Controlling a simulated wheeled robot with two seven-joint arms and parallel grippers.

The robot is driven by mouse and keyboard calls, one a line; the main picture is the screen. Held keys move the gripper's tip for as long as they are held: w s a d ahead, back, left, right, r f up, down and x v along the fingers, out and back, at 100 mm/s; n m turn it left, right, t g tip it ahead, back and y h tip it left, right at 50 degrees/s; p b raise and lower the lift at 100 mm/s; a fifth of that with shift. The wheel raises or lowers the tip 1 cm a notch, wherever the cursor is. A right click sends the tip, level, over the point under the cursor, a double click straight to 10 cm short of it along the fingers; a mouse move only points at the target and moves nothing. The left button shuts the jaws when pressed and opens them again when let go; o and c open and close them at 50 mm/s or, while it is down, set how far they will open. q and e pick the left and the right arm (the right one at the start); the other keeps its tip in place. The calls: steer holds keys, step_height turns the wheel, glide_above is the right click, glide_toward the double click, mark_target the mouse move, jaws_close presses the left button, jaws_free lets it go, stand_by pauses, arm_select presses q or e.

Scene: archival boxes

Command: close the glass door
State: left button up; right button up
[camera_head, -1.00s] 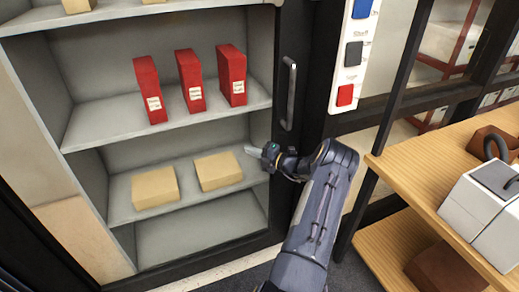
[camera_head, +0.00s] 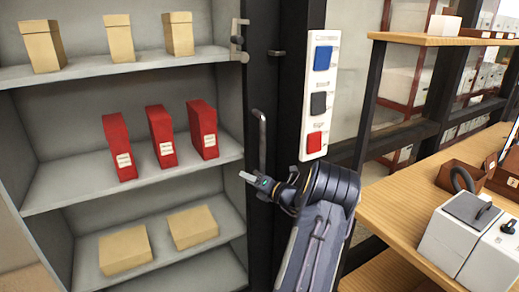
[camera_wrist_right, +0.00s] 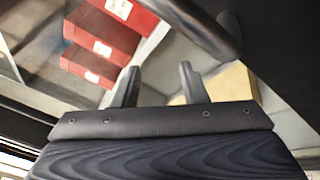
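The glass door's upright bar handle (camera_head: 262,140) stands on a dark frame at the right side of the cabinet in the head view. The clear pane is hard to make out, so I cannot tell how far the door stands open. My right gripper (camera_head: 247,177) is just below and left of the handle's lower end. In the right wrist view its two fingers (camera_wrist_right: 156,87) stand apart with nothing between them. A dark bar, apparently the handle (camera_wrist_right: 205,30), crosses beyond the fingertips; I see no grip on it. My left gripper is out of view.
Behind the pane are red boxes (camera_head: 162,137) and tan boxes (camera_head: 124,250) on grey shelves. A panel with blue, grey and red squares (camera_head: 319,95) is right of the handle. A wooden shelf unit (camera_head: 400,215) with a grey-white box (camera_head: 458,238) stands at the right.

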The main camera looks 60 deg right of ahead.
mark_target(264, 138)
steer(key=s+r+n+g+h+b, duration=0.1)
steer(key=s+r+n+g+h, duration=0.1)
steer(key=s+r+h, duration=0.4)
steer(key=s+r+n+g+h, duration=0.1)
steer(key=r+g+h, duration=0.2)
steer(key=r, duration=0.5)
steer(key=x, duration=0.8)
steer(key=shift+s+d+r, duration=0.1)
steer(key=shift+s, duration=0.05)
jaws_close()
